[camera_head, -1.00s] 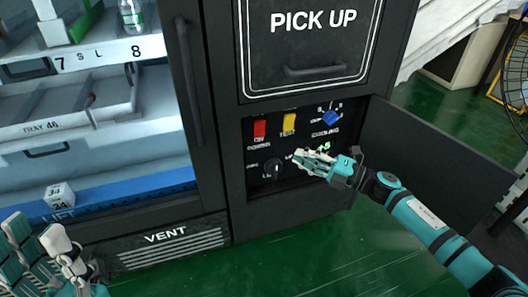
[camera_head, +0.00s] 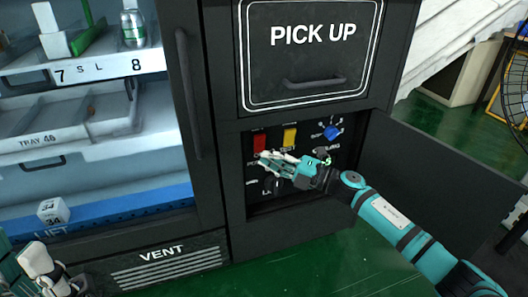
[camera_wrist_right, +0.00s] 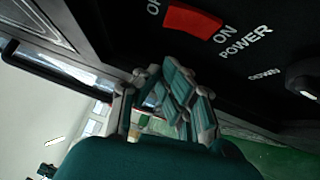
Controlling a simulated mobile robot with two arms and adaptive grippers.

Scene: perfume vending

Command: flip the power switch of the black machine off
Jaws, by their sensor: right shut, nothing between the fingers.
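The black machine (camera_head: 228,165) has an open control recess below its PICK UP panel. The red power switch (camera_head: 259,141) is at the recess's left; in the right wrist view the red switch (camera_wrist_right: 192,22) sits between "ON" and a partly cut-off label, above "POWER". My right gripper (camera_head: 266,160) is shut and empty, inside the recess just below the red switch. In the wrist view its fingers (camera_wrist_right: 175,95) are bunched together, apart from the switch. My left gripper (camera_head: 45,268) is at the lower left corner, partly cut off; its finger state is unclear.
A dark knob (camera_head: 271,185) is below my right gripper. The open panel door (camera_head: 440,190) stands right of the recess, behind my right arm. Green floor (camera_head: 310,272) lies in front.

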